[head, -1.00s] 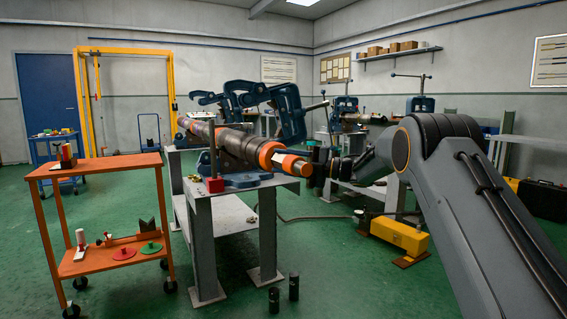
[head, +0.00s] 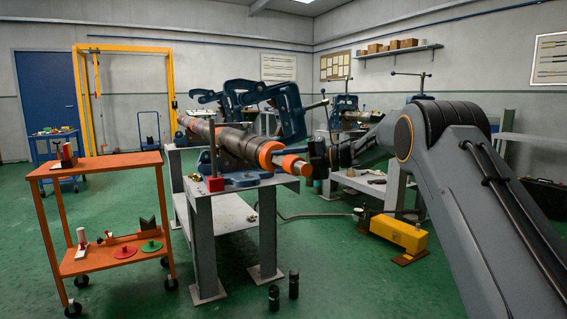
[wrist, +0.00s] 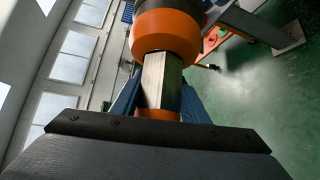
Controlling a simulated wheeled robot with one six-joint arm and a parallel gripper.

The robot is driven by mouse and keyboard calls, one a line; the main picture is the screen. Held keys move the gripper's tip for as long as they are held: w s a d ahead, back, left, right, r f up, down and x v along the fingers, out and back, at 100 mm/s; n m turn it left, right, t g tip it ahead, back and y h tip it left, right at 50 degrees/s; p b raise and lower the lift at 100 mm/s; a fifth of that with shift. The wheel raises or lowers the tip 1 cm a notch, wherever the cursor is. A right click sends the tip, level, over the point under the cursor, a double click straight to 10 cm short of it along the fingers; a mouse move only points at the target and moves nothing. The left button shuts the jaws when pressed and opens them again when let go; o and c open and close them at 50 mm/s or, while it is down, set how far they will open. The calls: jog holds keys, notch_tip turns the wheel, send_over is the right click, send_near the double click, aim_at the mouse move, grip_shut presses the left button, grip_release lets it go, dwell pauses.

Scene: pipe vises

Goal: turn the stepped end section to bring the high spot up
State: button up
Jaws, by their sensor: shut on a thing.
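The long dark pipe (head: 215,132) lies in the vises on a grey bench, with an orange band (head: 268,153) near its right end. The stepped end section (head: 290,162) sticks out past this band toward my gripper (head: 311,160). In the wrist view, the end section shows a bare metal length with flat faces (wrist: 160,78) between a wide orange collar (wrist: 166,36) and a narrower orange ring (wrist: 158,114). My gripper (wrist: 160,103) is shut on the end section, with a blue finger on either side. I cannot make out the high spot.
A red block with a post (head: 215,184) stands at the bench front near the pipe. An orange cart (head: 95,172) stands to the left.

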jog(key=shift+f, duration=0.1)
jog(key=o, duration=1.1)
jog(key=shift+c, duration=0.2)
jog(key=shift+d, duration=0.1)
jog(key=p+v, duration=0.1)
jog(key=v, duration=0.6)
jog(key=shift+d, duration=0.25)
